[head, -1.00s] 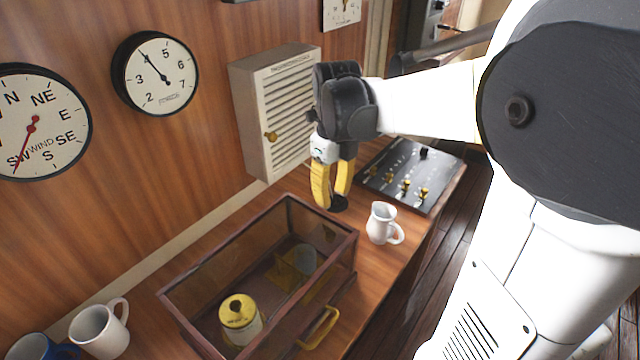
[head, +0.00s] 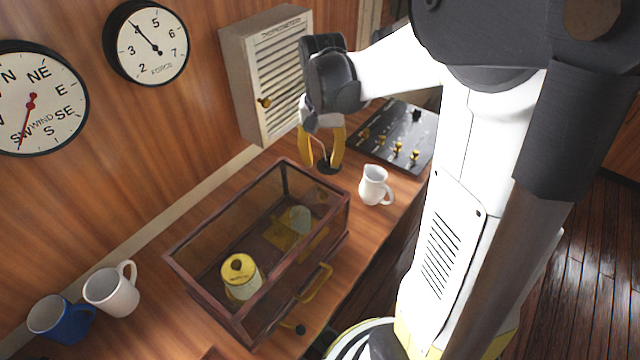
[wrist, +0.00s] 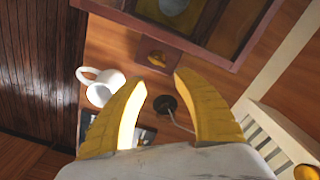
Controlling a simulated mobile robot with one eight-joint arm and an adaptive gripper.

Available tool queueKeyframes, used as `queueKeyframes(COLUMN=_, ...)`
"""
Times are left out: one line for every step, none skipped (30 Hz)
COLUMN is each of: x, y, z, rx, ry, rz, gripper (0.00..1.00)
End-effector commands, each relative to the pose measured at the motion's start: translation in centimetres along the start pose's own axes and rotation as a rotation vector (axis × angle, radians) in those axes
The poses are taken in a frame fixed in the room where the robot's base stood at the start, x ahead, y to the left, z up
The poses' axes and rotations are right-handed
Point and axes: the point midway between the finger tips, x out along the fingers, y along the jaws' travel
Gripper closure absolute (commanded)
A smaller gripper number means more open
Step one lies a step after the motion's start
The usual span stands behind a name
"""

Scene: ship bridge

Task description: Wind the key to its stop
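I cannot make out a key for certain. A small brass-brown piece (wrist: 156,59) on a block at the end of the glazed case shows in the wrist view and may be it. The dark-framed case (head: 205,284) stands on the desk, with a yellow-topped drum (head: 240,273) inside and a yellow handle (head: 315,284) on its front. My gripper (head: 320,166) is beyond the case's far end, above the desk, pointing down. In the wrist view its yellow fingers (wrist: 160,80) are apart with nothing held, and the brass-brown piece is ahead of the tips.
A black round base (wrist: 166,103) with a thin wire or stem is close to my fingers. A white jug (head: 374,186) stands right of the case. A louvred box (head: 250,85) hangs behind; a black panel (head: 398,140) is beyond. Two mugs (head: 112,293) (head: 58,318) stand left.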

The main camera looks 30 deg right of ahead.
Motion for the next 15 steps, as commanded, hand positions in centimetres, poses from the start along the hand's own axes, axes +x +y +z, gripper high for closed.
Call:
queueKeyframes(x=-0.15, y=-0.12, z=-0.1, rx=-0.142, ry=0.0, rz=0.0, gripper=0.63)
queueKeyframes(x=-0.08, y=-0.16, z=-0.12, rx=-0.229, ry=0.0, rz=0.0, gripper=0.63)
queueKeyframes(x=0.01, y=-0.21, z=-0.14, rx=-0.337, ry=0.0, rz=0.0, gripper=0.63)
queueKeyframes(x=0.06, y=-0.25, z=-0.16, rx=-0.411, ry=0.0, rz=0.0, gripper=0.63)
queueKeyframes(x=0.11, y=-0.29, z=-0.2, rx=-0.479, ry=0.0, rz=0.0, gripper=0.63)
queueKeyframes(x=0.17, y=-0.34, z=-0.24, rx=-0.562, ry=0.0, rz=0.0, gripper=0.63)
queueKeyframes(x=0.21, y=-0.37, z=-0.26, rx=-0.619, ry=0.0, rz=0.0, gripper=0.63)
queueKeyframes(x=0.26, y=-0.39, z=-0.27, rx=-0.67, ry=0.0, rz=0.0, gripper=0.63)
queueKeyframes(x=0.31, y=-0.42, z=-0.28, rx=-0.728, ry=0.0, rz=0.0, gripper=0.63)
queueKeyframes(x=0.35, y=-0.43, z=-0.28, rx=-0.766, ry=0.0, rz=0.0, gripper=0.63)
queueKeyframes(x=0.38, y=-0.45, z=-0.28, rx=-0.798, ry=0.0, rz=0.0, gripper=0.63)
queueKeyframes(x=0.42, y=-0.47, z=-0.29, rx=-0.832, ry=0.0, rz=0.0, gripper=0.63)
queueKeyframes(x=0.46, y=-0.47, z=-0.29, rx=-0.852, ry=0.0, rz=0.0, gripper=0.63)
queueKeyframes(x=0.52, y=-0.48, z=-0.3, rx=-0.866, ry=0.0, rz=0.0, gripper=0.63)
queueKeyframes(x=0.69, y=-0.49, z=-0.3, rx=-0.88, ry=0.0, rz=0.0, gripper=0.63)
